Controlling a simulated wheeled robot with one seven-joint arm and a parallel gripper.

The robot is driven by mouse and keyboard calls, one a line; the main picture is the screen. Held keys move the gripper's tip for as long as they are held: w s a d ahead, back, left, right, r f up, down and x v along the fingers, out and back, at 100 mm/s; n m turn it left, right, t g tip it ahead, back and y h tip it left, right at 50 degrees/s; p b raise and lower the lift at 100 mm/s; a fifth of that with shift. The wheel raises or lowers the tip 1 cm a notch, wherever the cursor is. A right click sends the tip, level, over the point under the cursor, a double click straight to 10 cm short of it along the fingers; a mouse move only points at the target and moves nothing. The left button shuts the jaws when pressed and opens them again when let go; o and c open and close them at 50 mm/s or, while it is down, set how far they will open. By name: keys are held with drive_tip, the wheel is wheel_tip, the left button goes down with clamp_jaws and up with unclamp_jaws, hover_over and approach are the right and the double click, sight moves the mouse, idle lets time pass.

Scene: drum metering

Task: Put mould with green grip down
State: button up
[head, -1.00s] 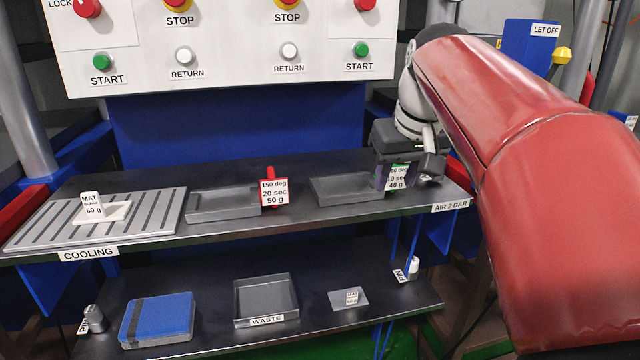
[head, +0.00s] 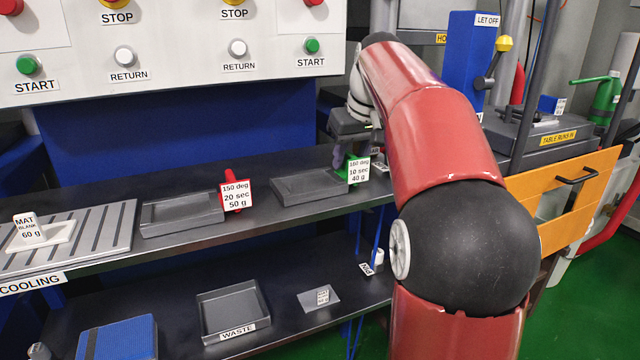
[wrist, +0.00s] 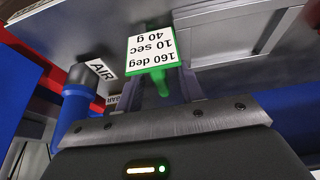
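The mould with green grip is a dark grey shallow tray (head: 308,188) lying flat on the upper shelf in the head view. Its green grip (head: 353,172) carries a white tag reading 160 deg, 10 sec, 40 g. My gripper (head: 345,158) is low at the grip end of this mould. In the wrist view the green grip (wrist: 162,84) shows between my gripper's two fingers (wrist: 160,92), which stand apart with the grip narrower than the gap. My gripper looks open. The tag hides part of the grip and fingertips.
A second mould (head: 180,214) with a red grip (head: 234,185) sits to the left on the same shelf. A slatted cooling rack (head: 105,235) is farther left. The waste tray (head: 232,312) is on the lower shelf. A blue AIR fitting (wrist: 74,108) is close beside my gripper.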

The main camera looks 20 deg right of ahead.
drive_tip(key=shift+w+f, duration=0.1)
drive_tip(key=shift+f, duration=0.15)
clamp_jaws()
drive_tip(key=shift+r, duration=0.25)
